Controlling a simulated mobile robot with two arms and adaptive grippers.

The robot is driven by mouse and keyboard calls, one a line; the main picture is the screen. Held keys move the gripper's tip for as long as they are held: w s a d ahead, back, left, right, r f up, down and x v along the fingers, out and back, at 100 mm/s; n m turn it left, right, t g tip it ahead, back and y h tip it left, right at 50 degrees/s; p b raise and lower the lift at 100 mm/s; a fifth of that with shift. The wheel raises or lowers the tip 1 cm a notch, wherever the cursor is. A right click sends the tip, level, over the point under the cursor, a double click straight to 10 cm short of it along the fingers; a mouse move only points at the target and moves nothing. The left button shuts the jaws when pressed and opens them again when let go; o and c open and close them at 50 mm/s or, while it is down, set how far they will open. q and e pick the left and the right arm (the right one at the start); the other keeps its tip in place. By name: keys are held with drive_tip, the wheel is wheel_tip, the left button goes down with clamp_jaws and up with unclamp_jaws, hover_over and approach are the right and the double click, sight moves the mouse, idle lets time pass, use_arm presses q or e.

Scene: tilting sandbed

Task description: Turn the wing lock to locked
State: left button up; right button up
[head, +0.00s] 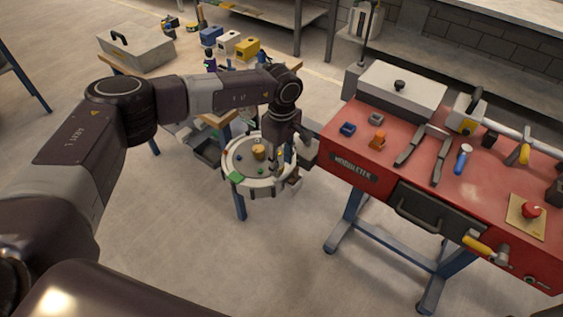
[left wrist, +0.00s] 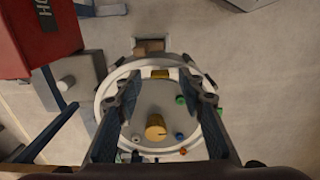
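A round pale tray (head: 229,172) with a grey floor stands low near the middle of the head view. Its rim shows in the left wrist view (left wrist: 104,92). A golden, notched knob-like piece (left wrist: 155,128) stands on the tray floor; it also shows in the head view (head: 258,152). A flat yellow piece (left wrist: 160,74) is at the far rim. I cannot tell which part is the wing lock, nor its setting. My left gripper (head: 284,168) is over the tray's right side. In the left wrist view its fingers (left wrist: 160,100) are wide apart with nothing gripped. My right gripper is out of view.
Small coloured pieces, including a green one (head: 235,177), lie around the tray. A red workbench (head: 458,190) with tools, a yellow handle (head: 477,244) and a red button (head: 531,211) stands close right. A wooden table with a grey box (head: 136,50) is behind. Floor is clear in front.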

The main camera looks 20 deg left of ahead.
use_arm(q)
drive_tip(key=shift+f, duration=0.7)
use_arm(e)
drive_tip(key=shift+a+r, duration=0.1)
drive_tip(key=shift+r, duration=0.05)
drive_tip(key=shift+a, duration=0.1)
use_arm(q)
drive_tip(key=c, duration=0.4)
clamp_jaws()
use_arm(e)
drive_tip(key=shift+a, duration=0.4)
